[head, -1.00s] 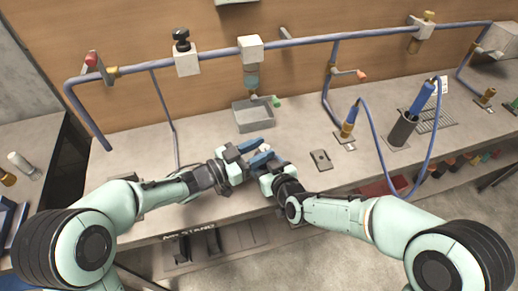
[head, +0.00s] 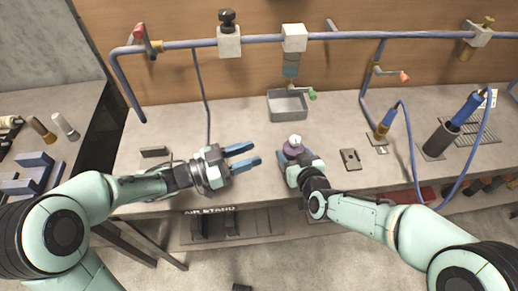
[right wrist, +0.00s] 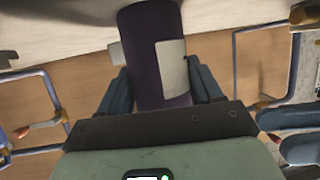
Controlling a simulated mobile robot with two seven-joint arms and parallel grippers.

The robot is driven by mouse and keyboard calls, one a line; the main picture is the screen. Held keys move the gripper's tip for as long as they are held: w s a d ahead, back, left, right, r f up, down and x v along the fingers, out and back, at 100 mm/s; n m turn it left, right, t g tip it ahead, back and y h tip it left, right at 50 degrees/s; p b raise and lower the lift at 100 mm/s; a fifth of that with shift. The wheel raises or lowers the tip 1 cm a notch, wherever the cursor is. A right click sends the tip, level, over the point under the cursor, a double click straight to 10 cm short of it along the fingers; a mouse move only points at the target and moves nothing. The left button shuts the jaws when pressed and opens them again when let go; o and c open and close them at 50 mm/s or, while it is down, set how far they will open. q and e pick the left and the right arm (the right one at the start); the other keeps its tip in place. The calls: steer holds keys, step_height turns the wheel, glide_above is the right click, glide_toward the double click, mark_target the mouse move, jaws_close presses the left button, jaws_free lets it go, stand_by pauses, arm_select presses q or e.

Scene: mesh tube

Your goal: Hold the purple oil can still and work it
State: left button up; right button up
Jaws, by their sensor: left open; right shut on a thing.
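The purple oil can (head: 290,150) stands near the front of the bench in the head view, its pale top (head: 295,139) showing. My right gripper (head: 297,160) is shut on it and hides much of its body. In the right wrist view the dark purple can (right wrist: 146,50) with a pale patch (right wrist: 172,68) lies between the blue fingers of that gripper (right wrist: 160,88). I cannot tell whether its base touches the bench. My left gripper (head: 257,154) is open and empty, left of the can and apart from it, fingers pointing right.
A grey basin (head: 287,106) sits behind the can under a tap with a green handle (head: 312,94). A flat dark plate (head: 350,158) lies to the right. A blue pipe (head: 260,39) runs along the back wall. The bench left of the basin is mostly clear.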

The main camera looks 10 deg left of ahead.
stand_by(0.3)
steer(key=o, duration=1.3)
